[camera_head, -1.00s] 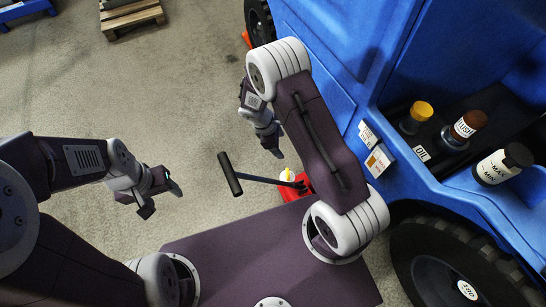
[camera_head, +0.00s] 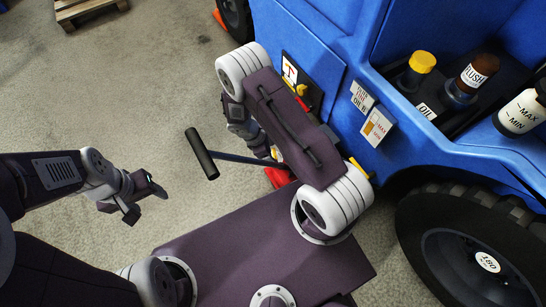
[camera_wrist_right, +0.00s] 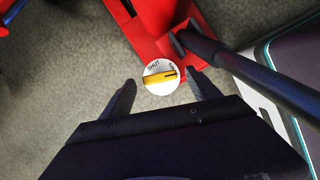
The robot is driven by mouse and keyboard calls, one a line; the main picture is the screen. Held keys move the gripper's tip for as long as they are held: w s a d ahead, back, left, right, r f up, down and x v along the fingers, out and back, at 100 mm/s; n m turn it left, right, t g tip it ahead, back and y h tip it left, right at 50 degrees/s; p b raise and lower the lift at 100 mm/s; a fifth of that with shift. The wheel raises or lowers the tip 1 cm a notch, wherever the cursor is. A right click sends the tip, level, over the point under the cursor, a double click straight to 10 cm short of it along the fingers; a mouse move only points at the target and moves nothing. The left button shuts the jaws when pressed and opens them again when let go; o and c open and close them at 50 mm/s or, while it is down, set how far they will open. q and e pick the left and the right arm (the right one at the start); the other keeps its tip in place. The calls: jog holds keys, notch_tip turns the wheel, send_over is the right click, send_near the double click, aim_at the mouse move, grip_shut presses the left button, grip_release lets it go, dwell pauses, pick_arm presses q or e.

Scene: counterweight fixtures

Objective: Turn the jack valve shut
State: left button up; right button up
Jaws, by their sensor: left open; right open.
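The jack valve (camera_wrist_right: 160,77) is a white round dial with a yellow bar, on the red jack (camera_wrist_right: 150,20). The word SHUT is printed at its upper left; the bar lies nearly level, its dark end toward a second, unreadable label at right. My right gripper (camera_wrist_right: 160,95) is open, one finger each side of the dial, with nothing visibly gripped; I cannot tell whether they touch. In the head view my right arm hides most of the jack (camera_head: 277,177) and valve. My left gripper (camera_head: 147,203) is open and empty above the floor.
The jack's handle ends in a black grip (camera_head: 202,154) between my grippers. A blue vehicle (camera_head: 330,50) with bottles in its bay (camera_head: 440,120) and a large black wheel (camera_head: 470,250) stands at right. Floor at left is clear; a pallet (camera_head: 85,8) lies far back.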

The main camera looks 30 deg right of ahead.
jog(key=shift+x, duration=0.8)
pick_arm(q)
jog(key=shift+f, duration=0.65)
pick_arm(e)
jog(key=shift+r, duration=0.1)
jog(key=c, duration=1.4)
jog(key=shift+o, duration=0.2)
jog(key=shift+r+m+g+y+p, duration=0.2)
jog(key=shift+m+g+y+p, duration=0.1)
jog(key=shift+m+p, duration=0.85)
jog(key=shift+w+f+m+g+y+p, duration=0.15)
jog(key=shift+m+g+y+p, duration=0.15)
jog(key=shift+m+g+p, duration=0.65)
jog(key=m+y, duration=0.1)
jog(key=m, duration=0.3)
jog(key=shift+d, duration=0.1)
pick_arm(q)
notch_tip(320, 180, up, 6)
jog(key=shift+f+p, duration=0.1)
jog(key=shift+p, duration=0.5)
pick_arm(e)
jog(key=m+y, duration=0.1)
jog(key=m, duration=0.4)
jog(key=shift+d+g+y, duration=0.1)
jog(key=shift+g+y, duration=0.25)
jog(key=shift+y, duration=0.05)
jog(key=shift+f+m, duration=0.1)
jog(key=shift+m, duration=0.3)
